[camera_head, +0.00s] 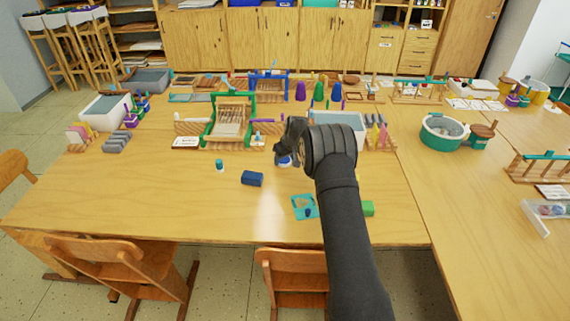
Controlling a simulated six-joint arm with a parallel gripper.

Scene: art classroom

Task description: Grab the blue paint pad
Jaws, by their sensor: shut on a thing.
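The blue paint pad (285,162) appears as a small round blue and white thing at my gripper's fingertips, near the middle of the table. My gripper (283,157) points left and down and is shut on it. The gripper's dark body covers part of the pad. I cannot tell whether the pad touches the table or hangs just above it.
A dark blue block (252,179) and a small teal bottle (220,166) stand to the left. A teal cut sheet (304,206) and a green block (368,208) lie nearer the front. A green loom (229,122) and white bin (345,122) stand behind. The front left tabletop is clear.

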